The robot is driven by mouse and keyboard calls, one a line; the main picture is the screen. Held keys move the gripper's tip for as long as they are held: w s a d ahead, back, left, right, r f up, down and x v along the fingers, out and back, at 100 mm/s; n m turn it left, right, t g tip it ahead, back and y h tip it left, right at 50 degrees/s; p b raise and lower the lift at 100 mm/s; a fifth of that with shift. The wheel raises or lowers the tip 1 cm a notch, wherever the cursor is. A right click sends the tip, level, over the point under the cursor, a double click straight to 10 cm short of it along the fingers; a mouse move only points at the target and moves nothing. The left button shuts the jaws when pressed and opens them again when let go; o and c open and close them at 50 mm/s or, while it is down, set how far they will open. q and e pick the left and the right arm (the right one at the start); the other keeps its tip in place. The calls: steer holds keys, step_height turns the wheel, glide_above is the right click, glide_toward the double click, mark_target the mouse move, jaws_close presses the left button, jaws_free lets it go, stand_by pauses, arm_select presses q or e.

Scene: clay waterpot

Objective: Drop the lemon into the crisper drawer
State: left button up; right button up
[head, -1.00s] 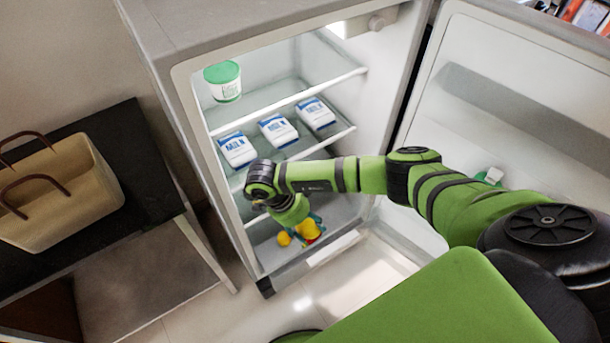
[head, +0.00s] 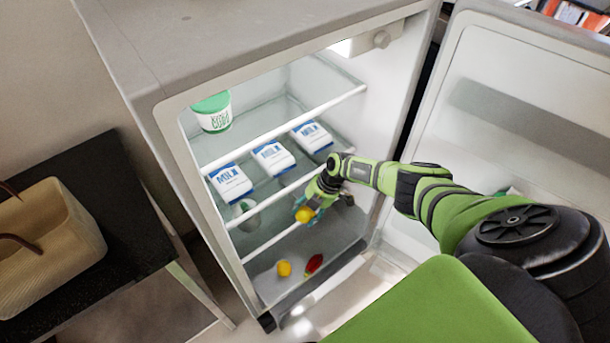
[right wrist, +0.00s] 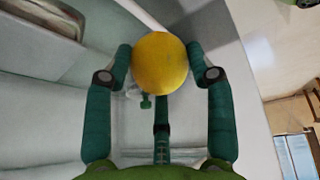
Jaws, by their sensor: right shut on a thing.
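In the head view my right gripper (head: 306,207) is inside the open fridge, shut on a yellow lemon (head: 304,215). The right wrist view shows the lemon (right wrist: 160,63) between the two fingers of the gripper (right wrist: 160,70). It is held above the fridge's bottom compartment. The crisper drawer (head: 325,240) seems to be that bottom bin, pale and open at the top. My left gripper is not in view.
The fridge door (head: 530,110) is open at right. A basket (head: 50,240) sits on a dark table at left.

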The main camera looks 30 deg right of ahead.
steer(key=shift+w+d+f+m+t, duration=0.15)
steer(key=shift+w+d+m+t, duration=0.15)
steer(key=shift+m, duration=0.3)
steer(key=shift+d+f, duration=0.1)
steer(key=shift+f, duration=0.1)
step_height(320, 180, down, 6)
steer(key=b, duration=0.6)
steer(key=shift+r+b, duration=0.2)
steer(key=shift+b, duration=0.15)
steer(key=o, duration=1.3)
steer(key=shift+c, duration=0.2)
steer(key=v, duration=0.7)
steer(key=shift+r, duration=0.3)
